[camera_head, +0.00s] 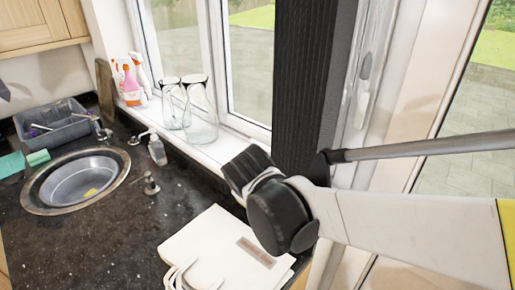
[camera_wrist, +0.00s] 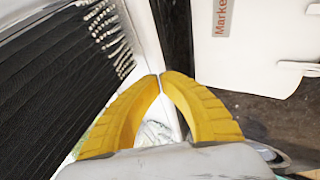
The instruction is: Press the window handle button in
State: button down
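A pale window handle (camera_head: 361,100) is on the white window frame at upper right in the head view. A small grey part (camera_head: 366,66) shows at its upper end; I cannot tell if this is the button. The handle is not recognisable in the wrist view. My gripper (camera_wrist: 161,76) shows in the wrist view as two yellow fingers with their tips together and nothing visible held between them. In the head view my arm crosses in front of the lower window frame, below the handle, and the fingertips are hidden there.
A dark ribbed panel (camera_head: 302,85) stands left of the handle and also fills the left of the wrist view (camera_wrist: 50,95). A white bag (camera_head: 225,255) lies on the dark counter (camera_head: 110,235). Glass bottles (camera_head: 200,120) and spray bottles (camera_head: 130,85) stand on the sill.

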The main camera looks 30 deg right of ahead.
jog(key=w+f+n+h+p, duration=0.1)
jog(key=w, duration=0.2)
jog(key=w+d+f+n+h, duration=0.1)
jog(key=w+n+h, duration=0.1)
jog(key=w, duration=0.2)
jog(key=w+d+f+n+h+p, duration=0.1)
jog(key=w+n, duration=0.1)
jog(key=w, duration=0.2)
jog(key=shift+f+t+p, duration=0.25)
jog(key=shift+t+p, duration=0.05)
jog(key=shift+p, duration=0.05)
jog(key=shift+w+f+n+h, duration=0.45)
jog(key=shift+w+n+h, duration=0.05)
jog(key=shift+w+h, duration=0.1)
jog(key=shift+d, duration=0.1)
jog(key=w+d, duration=0.1)
jog(key=d, duration=0.1)
jog(key=w+d, duration=0.1)
jog(key=d, duration=0.2)
jog(key=w+d, duration=0.1)
jog(key=d, duration=0.1)
jog(key=shift+d+p, duration=0.3)
jog(key=shift+p, duration=0.1)
jog(key=shift+w+d, duration=0.1)
jog(key=shift+d, duration=0.15)
jog(key=shift+d, duration=0.15)
jog(key=shift+w+d, duration=0.15)
jog(key=shift+d, duration=0.1)
jog(key=shift+d, duration=0.1)
dwell(0.4)
